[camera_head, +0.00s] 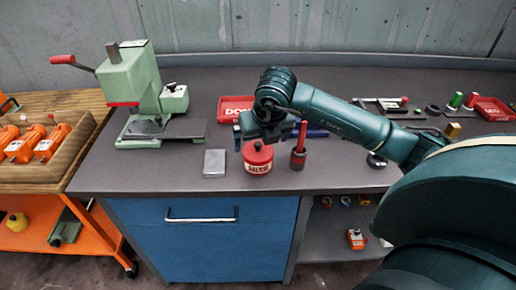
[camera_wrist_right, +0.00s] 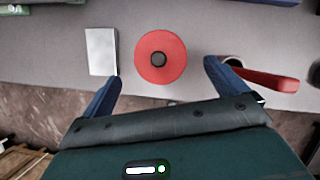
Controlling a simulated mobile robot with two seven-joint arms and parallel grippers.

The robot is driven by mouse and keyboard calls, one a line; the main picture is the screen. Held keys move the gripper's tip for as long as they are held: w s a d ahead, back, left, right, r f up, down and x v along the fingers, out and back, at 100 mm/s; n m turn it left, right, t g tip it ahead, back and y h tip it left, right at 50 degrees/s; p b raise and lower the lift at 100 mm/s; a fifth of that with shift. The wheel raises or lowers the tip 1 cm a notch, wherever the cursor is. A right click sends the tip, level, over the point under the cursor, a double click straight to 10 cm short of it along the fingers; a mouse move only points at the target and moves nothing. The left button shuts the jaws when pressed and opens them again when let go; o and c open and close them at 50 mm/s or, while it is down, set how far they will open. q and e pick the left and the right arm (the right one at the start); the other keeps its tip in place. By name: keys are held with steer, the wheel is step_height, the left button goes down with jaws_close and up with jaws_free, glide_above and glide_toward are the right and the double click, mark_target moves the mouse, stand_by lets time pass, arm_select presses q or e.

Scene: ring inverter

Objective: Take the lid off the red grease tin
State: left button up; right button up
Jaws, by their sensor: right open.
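The red grease tin (camera_head: 258,165) stands upright near the front edge of the grey bench, with its lid on. The lid is red with a dark round knob (camera_head: 258,146) in the middle. In the right wrist view the lid (camera_wrist_right: 147,70) shows from above, with its knob (camera_wrist_right: 158,59) near its centre. My right gripper (camera_head: 268,136) is just above and behind the tin in the head view. In the wrist view its blue fingers (camera_wrist_right: 162,78) are wide apart, one on each side of the tin, and nothing is between them in contact. My left gripper is not in view.
A grey flat block (camera_head: 214,163) lies left of the tin. A dark pot with a red-handled brush (camera_head: 298,158) stands close on its right. A green press (camera_head: 135,85) stands at the back left. A red tray (camera_head: 236,106) lies behind the tin.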

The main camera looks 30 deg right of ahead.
mark_target(259, 146)
steer(key=shift+x, duration=1.8)
steer(key=c, duration=1.1)
